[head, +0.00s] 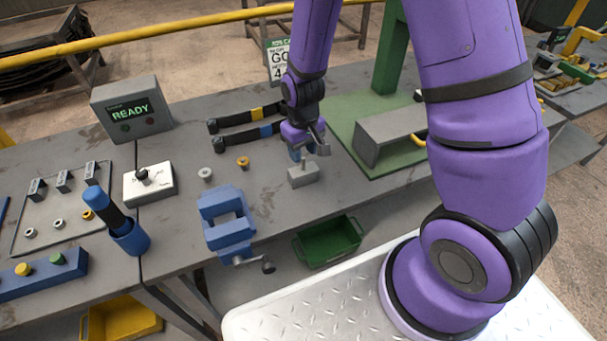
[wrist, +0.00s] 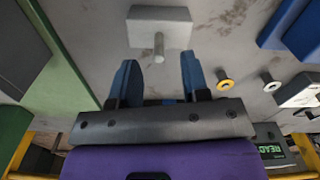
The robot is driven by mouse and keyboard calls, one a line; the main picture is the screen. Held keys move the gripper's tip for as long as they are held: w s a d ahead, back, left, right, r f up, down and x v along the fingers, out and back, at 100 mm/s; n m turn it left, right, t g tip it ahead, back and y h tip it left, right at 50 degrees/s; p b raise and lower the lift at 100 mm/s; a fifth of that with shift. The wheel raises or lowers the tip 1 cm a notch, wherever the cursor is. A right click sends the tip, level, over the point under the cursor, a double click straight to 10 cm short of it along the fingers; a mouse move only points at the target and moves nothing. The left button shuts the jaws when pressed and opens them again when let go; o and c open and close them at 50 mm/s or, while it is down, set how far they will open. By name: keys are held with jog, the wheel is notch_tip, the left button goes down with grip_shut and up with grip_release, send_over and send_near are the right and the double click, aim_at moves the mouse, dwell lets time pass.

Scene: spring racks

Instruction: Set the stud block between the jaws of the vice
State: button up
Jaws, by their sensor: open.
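The stud block (head: 303,175) is a grey block with a stud on top, resting on the grey bench. In the wrist view the stud block (wrist: 158,28) lies just beyond my fingertips, its stud pointing back between them. My gripper (head: 309,150) is open and empty, above and just behind the block in the head view. Its two blue fingers (wrist: 159,70) show apart in the wrist view and do not touch the block. The blue vice (head: 227,222) stands at the bench's front edge, left of the block. Its jaws have an open gap between them.
Two black-handled bars (head: 247,115) lie behind. A grey channel (head: 385,140) on a green plate stands right. A green bin (head: 328,243) sits below the front edge.

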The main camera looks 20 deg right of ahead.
aim_at(303, 158)
jog(key=shift+f, duration=2.15)
grip_shut()
jog(key=shift+w, duration=0.1)
